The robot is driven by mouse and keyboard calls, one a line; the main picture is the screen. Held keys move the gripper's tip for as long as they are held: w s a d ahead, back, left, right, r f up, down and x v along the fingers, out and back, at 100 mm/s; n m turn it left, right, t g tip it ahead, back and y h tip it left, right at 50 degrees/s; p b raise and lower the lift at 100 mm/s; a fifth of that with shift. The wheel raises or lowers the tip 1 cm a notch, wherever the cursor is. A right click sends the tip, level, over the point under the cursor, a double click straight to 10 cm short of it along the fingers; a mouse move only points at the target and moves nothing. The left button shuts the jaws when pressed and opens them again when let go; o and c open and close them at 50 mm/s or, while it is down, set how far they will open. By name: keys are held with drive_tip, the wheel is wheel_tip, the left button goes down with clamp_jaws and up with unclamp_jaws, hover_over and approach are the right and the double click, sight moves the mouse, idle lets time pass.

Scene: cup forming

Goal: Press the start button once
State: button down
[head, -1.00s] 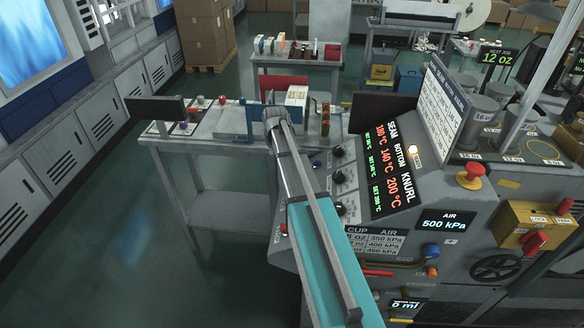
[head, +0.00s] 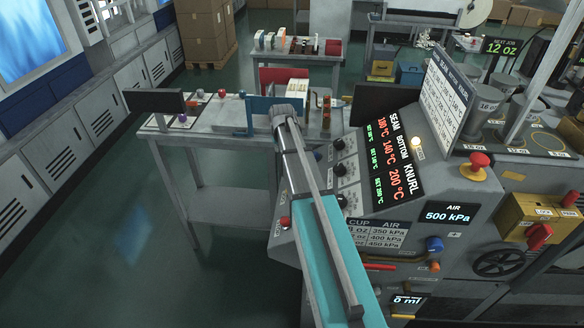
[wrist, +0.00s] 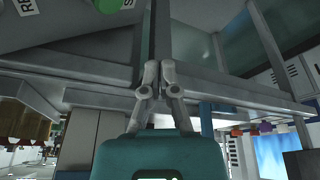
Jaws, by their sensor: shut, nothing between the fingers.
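The start button appears to be the green button (wrist: 108,5) at the top edge of the wrist view. It is cut off by the frame, and beside it is a green label (wrist: 127,4) of which only an "S" shows. My gripper (wrist: 158,72) is in the middle of the wrist view, its fingers together and empty. It is apart from the green button, which lies above and left of the fingertips in the picture. In the head view my arm crosses the middle, and I cannot make out the fingers or the green button.
A red button (head: 285,221) sits at the left edge of the machine's control panel (head: 388,165). A red mushroom button (head: 480,160) is on its right. A grey table (head: 225,190) with small items stands behind my arm. The green floor (head: 110,270) at the left is clear.

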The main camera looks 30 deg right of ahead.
drive_tip(key=shift+s+d+f+b, duration=0.3)
drive_tip(key=shift+d+f+b, duration=0.1)
drive_tip(key=shift+f+b, duration=0.3)
drive_tip(key=shift+s+d+f+b, duration=0.3)
drive_tip(key=shift+d+f+b, duration=0.25)
drive_tip(key=shift+f, duration=0.25)
drive_tip(key=shift+s+d+f+b, duration=0.3)
drive_tip(key=shift+f+b, duration=0.4)
drive_tip(key=shift+f, duration=0.05)
drive_tip(key=shift+d+f, duration=0.1)
drive_tip(key=shift+s+d+f+b, duration=0.4)
drive_tip(key=shift+d+f+b, duration=0.05)
drive_tip(key=shift+f+b, duration=0.35)
idle(1.0)
drive_tip(key=shift+r, duration=0.15)
drive_tip(key=shift+w+a+r+p, duration=0.3)
drive_tip(key=shift+a+r+p, duration=0.15)
drive_tip(key=shift+r+p, duration=0.3)
idle(0.4)
drive_tip(key=shift+w+a+r+p, duration=0.25)
drive_tip(key=shift+a+r+p, duration=0.15)
drive_tip(key=shift+r+p, duration=0.3)
drive_tip(key=shift+w+a+r+p, duration=0.3)
drive_tip(key=shift+a+r+p, duration=0.1)
drive_tip(key=shift+r+p, duration=0.25)
drive_tip(key=shift+w+a+r+p, duration=0.25)
drive_tip(key=shift+a+r+p, duration=0.15)
drive_tip(key=shift+r+p, duration=0.3)
drive_tip(key=shift+f, duration=0.1)
